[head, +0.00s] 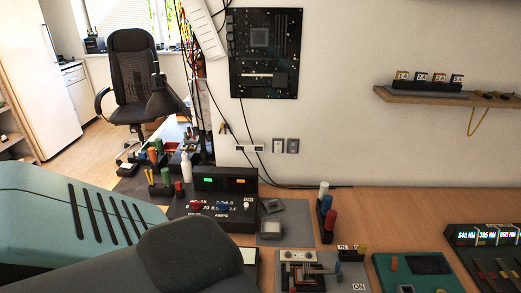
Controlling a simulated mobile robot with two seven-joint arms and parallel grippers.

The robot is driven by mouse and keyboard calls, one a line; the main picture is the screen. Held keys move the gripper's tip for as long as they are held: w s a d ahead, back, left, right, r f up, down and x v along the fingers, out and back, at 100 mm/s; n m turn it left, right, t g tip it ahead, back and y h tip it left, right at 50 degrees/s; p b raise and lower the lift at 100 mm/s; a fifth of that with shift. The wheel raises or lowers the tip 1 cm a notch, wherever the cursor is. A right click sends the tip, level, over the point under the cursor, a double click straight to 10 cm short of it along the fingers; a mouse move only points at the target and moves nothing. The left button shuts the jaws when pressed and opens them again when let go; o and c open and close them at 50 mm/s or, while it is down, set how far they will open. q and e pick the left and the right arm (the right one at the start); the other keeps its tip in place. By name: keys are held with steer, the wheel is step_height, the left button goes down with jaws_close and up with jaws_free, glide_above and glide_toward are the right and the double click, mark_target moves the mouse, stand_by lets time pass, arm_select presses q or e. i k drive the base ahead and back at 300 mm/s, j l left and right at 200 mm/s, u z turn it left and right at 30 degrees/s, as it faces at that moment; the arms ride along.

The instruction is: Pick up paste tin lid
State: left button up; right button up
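Large teal and dark grey parts of my own body fill the lower left and hide the bench there. Neither gripper's fingers show in the head view.
A power supply (225,181) with lit displays stands left of the grey pieces. A small fixture (299,256), upright coloured tools (328,219) and a green tray (418,268) stand to the right. A wall shelf (440,97) juts out above. Bare wood lies at the back right.

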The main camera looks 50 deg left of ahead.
mark_target(272, 205)
steer(key=k+j, duration=0.85)
steer(key=j+z, duration=0.05)
steer(key=j, duration=0.1)
